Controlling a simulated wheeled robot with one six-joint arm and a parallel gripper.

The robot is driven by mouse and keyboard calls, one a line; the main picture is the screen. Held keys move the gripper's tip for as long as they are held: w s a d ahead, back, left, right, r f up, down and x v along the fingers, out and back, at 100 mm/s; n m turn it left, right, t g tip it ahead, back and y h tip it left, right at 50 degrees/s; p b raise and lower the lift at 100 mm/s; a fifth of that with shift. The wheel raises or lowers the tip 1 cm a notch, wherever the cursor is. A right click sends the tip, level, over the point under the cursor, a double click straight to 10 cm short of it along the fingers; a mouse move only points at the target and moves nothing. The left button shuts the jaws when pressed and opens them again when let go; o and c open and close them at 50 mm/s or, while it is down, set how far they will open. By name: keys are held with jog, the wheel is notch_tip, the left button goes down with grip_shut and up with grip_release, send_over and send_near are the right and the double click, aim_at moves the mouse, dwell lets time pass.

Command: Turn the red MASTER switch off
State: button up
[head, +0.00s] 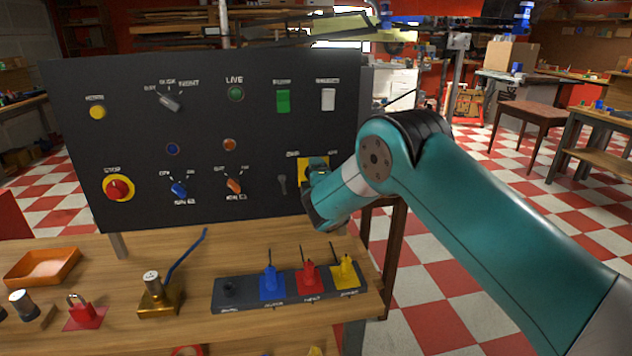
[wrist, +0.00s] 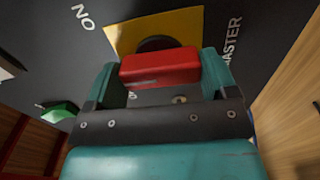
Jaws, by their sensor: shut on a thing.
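The red MASTER switch handle (wrist: 160,67) sits between the two fingers of my gripper (wrist: 161,80) in the wrist view. It lies across the picture in front of a dark round hub on a yellow plate (wrist: 185,24). My gripper is shut on the handle. In the head view the yellow plate (head: 305,166) shows at the right side of the black panel (head: 200,130). My gripper (head: 312,180) covers most of the plate there and hides the red handle. Part of the word MASTER shows beside the plate in the wrist view.
The panel also carries a red stop button (head: 117,188), a blue knob (head: 179,188), an orange knob (head: 234,185), a green rocker (head: 283,101) and a white rocker (head: 328,99). Below, a wooden bench (head: 200,260) holds a strip of coloured plugs (head: 228,292) and an orange tray (head: 42,266).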

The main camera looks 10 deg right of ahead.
jog(key=shift+n, duration=4.6)
jog(key=shift+f, duration=0.1)
jog(key=o, duration=0.8)
jog(key=shift+o, duration=0.2)
jog(key=s+b, duration=0.7)
jog(key=s, duration=1)
jog(key=shift+s, duration=0.25)
